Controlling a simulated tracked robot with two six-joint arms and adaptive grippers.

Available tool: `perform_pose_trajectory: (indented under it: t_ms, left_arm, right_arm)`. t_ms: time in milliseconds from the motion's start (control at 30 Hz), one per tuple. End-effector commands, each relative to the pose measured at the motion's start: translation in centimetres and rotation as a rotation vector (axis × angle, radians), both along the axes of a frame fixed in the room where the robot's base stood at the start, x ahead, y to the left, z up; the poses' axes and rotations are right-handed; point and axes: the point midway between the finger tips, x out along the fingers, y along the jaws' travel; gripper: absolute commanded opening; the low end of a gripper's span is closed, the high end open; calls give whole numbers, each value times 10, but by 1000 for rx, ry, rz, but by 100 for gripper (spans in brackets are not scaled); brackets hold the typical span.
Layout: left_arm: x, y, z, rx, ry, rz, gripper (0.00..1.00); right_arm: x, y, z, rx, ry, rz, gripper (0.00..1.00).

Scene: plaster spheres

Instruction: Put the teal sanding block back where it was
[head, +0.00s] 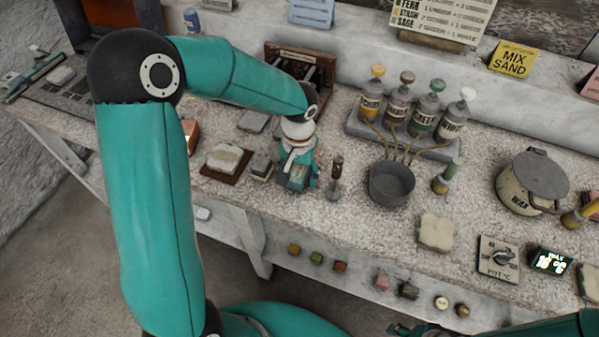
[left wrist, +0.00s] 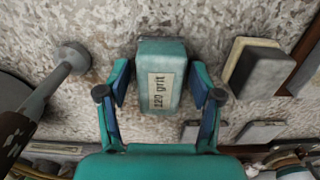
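I cannot tell whether the block rests on the bench. Part of my right gripper (head: 415,329) shows at the bottom edge of the head view, too cut off to judge.
A grey block (head: 261,164) and a pale slab on a brown board (head: 224,160) lie left of the gripper. A dark-handled tool (head: 336,178) stands close to its right, then a grey pot (head: 391,184) with tubes from several bottles. Bare bench lies in front.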

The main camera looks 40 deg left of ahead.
Motion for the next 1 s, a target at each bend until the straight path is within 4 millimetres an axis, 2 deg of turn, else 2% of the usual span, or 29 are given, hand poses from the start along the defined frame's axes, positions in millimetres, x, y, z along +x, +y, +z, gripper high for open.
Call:
perform_pose_trajectory:
  t_ms: [367, 567, 800, 1000]
  left_arm:
    - [0, 1, 7, 0, -2, 1, 66]
    - [1, 0, 37, -1, -6, 1, 66]
    - [1, 0, 87, 0, -6, 2, 66]
    - [0, 0, 114, -1, -2, 1, 66]
  right_arm:
    - [0, 0, 2, 0, 0, 0, 40]
    - [0, 0, 2, 0, 0, 0, 40]
    - [0, 0, 2, 0, 0, 0, 40]
    - [0, 0, 2, 0, 0, 0, 40]
